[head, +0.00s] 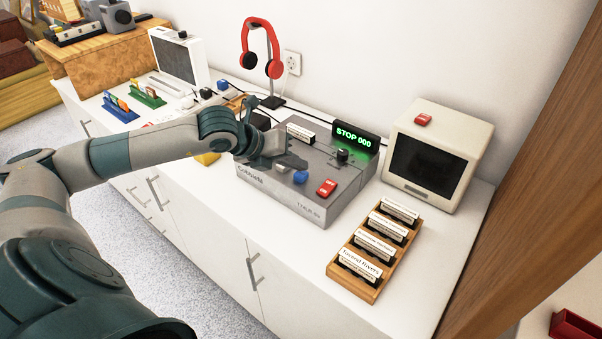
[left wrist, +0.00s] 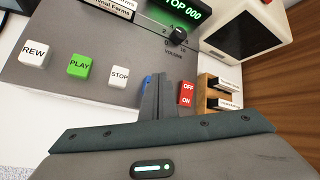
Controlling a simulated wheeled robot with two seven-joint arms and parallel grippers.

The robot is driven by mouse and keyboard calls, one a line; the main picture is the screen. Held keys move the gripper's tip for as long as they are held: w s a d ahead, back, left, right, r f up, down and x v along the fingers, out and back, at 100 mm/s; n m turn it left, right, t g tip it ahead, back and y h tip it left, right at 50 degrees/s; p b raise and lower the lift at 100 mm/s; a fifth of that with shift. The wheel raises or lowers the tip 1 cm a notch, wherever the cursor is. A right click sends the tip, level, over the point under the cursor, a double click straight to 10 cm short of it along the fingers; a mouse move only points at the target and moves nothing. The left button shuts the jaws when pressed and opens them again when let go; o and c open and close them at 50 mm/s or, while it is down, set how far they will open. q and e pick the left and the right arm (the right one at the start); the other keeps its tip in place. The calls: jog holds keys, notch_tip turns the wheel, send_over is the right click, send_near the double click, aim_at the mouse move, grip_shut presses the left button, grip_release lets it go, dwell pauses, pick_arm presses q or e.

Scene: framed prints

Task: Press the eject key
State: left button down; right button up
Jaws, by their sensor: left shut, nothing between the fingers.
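A grey tape deck (head: 325,205) stands on the white cabinet, with its green display reading STOP 000 (head: 355,137). A blue key (head: 300,177) sits on its top between the white STOP key (left wrist: 120,76) and the red ON/OFF switch (head: 326,187). I cannot read a label on the blue key; in the left wrist view only a sliver of it (left wrist: 147,82) shows behind my fingers. My left gripper (head: 298,163) is shut and empty, its tips over the deck close to the blue key. I cannot tell whether they touch it. My right gripper is not in view.
The REW (left wrist: 33,53) and PLAY (left wrist: 79,66) keys lie left of STOP. A volume knob (head: 342,155) stands behind the keys. Right of the deck are a wooden cassette rack (head: 335,269) and a cream monitor (head: 465,135). Red headphones (head: 247,38) hang on a stand behind.

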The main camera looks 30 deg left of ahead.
aim_at(296, 175)
pick_arm(q)
jog(key=shift+f+b, duration=0.9)
jog(key=shift+b, duration=0.1)
dwell(1.2)
jog(key=shift+r, duration=0.2)
jog(key=shift+r+p, duration=0.45)
jog(key=shift+r, duration=0.65)
jog(key=shift+r+p, duration=0.95)
jog(key=shift+r, duration=1.55)
